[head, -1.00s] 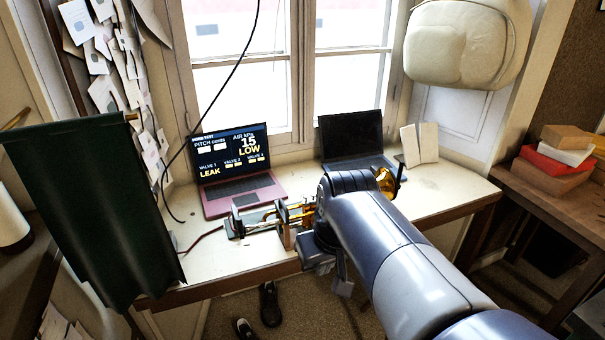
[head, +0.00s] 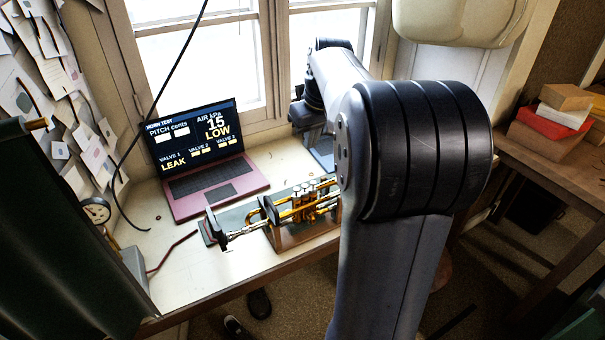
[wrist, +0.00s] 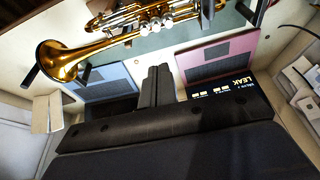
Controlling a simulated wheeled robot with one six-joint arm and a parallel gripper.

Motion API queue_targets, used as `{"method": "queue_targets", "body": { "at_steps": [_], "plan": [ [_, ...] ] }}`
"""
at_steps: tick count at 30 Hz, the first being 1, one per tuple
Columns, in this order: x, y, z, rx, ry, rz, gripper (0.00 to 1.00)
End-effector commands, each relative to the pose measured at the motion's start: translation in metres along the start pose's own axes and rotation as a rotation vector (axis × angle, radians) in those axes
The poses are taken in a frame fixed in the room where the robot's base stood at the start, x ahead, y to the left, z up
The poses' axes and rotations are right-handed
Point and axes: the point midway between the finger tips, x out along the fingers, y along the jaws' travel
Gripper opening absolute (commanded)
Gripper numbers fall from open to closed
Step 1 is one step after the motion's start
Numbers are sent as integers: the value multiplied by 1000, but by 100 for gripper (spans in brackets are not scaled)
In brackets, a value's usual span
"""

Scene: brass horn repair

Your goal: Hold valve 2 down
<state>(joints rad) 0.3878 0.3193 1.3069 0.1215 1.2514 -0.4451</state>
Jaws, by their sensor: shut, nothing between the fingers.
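The brass horn (head: 290,214), a trumpet with silver valves (head: 306,190), lies in a stand on the workbench. Its valves are grouped at its middle. I cannot make out how far valve 2 is pressed. My arm hides the bell end in the head view. In the wrist view the horn (wrist: 100,48) crosses the top, bell at left, valve group (wrist: 150,20) near the top edge. My gripper (wrist: 157,72) is shut and empty, apart from the horn, over the bench near the two laptops. Its fingertips are hard to see in the head view.
A red laptop (head: 215,185) reads AIR kPa 15 LOW and VALVE 1 LEAK. A round gauge (head: 96,211) stands at left; a cable hangs by the window. Boxes (head: 550,120) sit on the right table.

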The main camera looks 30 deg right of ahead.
Motion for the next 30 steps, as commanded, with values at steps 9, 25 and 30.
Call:
{"method": "queue_targets", "body": {
  "at_steps": [9, 25, 30],
  "plan": [
    [10, 0, 0, 0, -2, -1, 0],
    [112, -1, 4, 2, -4, -2, 0],
    [131, -1, 10, 1, -2, -2, 0]
  ]
}}
